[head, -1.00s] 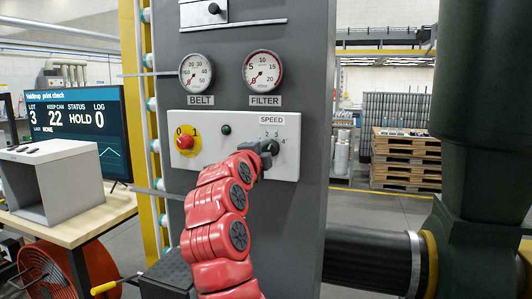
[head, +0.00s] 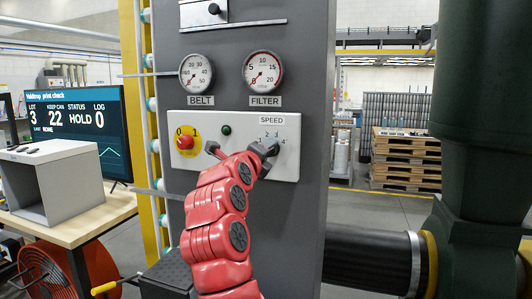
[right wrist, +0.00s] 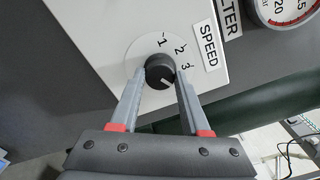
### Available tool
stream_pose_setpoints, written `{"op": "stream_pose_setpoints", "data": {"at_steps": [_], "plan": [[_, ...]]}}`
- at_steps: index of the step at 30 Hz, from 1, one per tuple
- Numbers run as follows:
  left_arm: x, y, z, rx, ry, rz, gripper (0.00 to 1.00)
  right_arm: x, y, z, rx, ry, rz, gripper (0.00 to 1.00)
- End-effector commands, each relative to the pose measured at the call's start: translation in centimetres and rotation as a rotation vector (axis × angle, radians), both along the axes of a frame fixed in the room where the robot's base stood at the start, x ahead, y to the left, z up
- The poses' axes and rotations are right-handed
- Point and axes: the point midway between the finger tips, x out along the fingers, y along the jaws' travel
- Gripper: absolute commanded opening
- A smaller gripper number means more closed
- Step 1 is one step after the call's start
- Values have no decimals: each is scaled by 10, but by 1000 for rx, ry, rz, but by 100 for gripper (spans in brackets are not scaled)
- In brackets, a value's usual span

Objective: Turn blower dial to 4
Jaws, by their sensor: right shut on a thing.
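The blower dial (right wrist: 158,68) is a round black knob on a white plate, marked SPEED. In the right wrist view the numbers 1, 2 and 3 show around it; where 4 would be is hidden by a finger. A pale mark shows on the knob's lower right face, but I cannot tell exactly which number it points to. My right gripper (right wrist: 160,75) is shut on the dial, one finger on each side. In the head view my red right arm reaches up to the control panel (head: 200,118), with the gripper (head: 268,148) at the dial. My left gripper is not in view.
A red knob (head: 185,142) on yellow and a green lamp (head: 226,130) sit left on the panel. BELT (head: 196,73) and FILTER (head: 263,71) gauges are above. A dark green duct (head: 480,130) stands right; a screen (head: 75,130) and table are left.

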Motion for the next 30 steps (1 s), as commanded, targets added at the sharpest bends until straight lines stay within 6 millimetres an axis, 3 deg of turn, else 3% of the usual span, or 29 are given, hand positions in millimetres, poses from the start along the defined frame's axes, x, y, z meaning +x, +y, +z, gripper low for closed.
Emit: {"op": "stream_pose_setpoints", "data": {"at_steps": [14,15,19,30], "plan": [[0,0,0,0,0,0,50,0,0,0,12,-3,1,0],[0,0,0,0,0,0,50,0,0,0,11,-3,1,53],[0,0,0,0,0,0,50,0,0,0,10,-3,0,76],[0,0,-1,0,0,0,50,-3,2,0,10,-4,1,76]]}}
